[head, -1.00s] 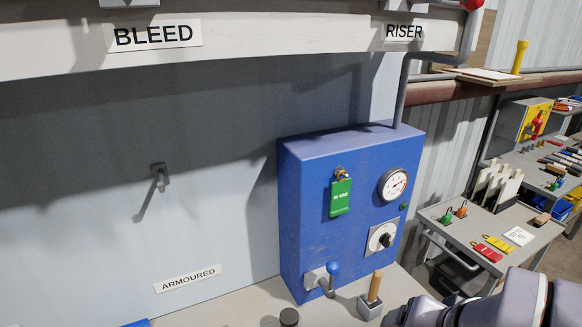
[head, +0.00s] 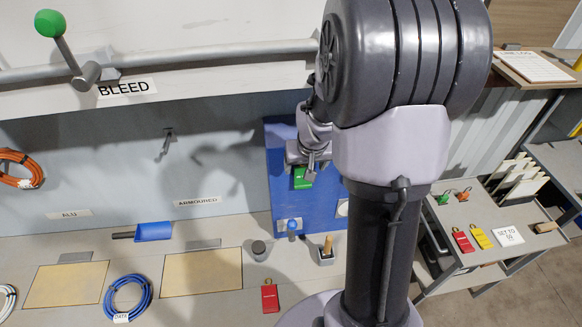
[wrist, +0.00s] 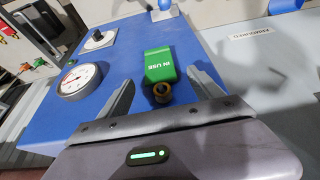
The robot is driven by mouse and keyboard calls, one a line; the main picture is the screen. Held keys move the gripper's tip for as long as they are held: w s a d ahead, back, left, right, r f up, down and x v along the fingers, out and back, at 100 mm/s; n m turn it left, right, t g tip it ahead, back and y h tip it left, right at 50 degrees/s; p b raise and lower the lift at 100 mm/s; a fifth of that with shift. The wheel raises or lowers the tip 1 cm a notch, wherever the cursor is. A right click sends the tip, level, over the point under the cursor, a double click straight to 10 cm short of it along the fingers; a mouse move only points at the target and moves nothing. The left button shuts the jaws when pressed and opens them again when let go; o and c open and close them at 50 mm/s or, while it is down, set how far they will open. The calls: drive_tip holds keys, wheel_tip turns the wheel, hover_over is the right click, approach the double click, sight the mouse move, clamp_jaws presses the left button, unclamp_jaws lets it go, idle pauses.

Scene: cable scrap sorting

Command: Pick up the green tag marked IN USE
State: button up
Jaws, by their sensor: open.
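The green tag marked IN USE (wrist: 160,65) hangs on a brass hook (wrist: 161,92) on the front of the blue cabinet (wrist: 130,45). In the head view the tag (head: 303,178) is partly covered by my gripper (head: 308,165). In the wrist view my gripper (wrist: 160,90) is open, with one finger on each side of the tag's hook end. Nothing is held between the fingers. The tag's lettering faces outward.
The cabinet also carries a round gauge (wrist: 80,80), a black knob (wrist: 98,38) and a blue-handled lever (head: 292,228). A red tag (head: 270,297) lies on the bench below. A cart at right holds red (head: 463,240) and yellow (head: 481,238) tags.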

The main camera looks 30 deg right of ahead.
drive_tip(key=x, duration=0.4)
drive_tip(key=shift+s, duration=0.1)
drive_tip(key=shift+a, duration=0.1)
drive_tip(key=shift+c, duration=1.4)
drive_tip(key=c, duration=1.1)
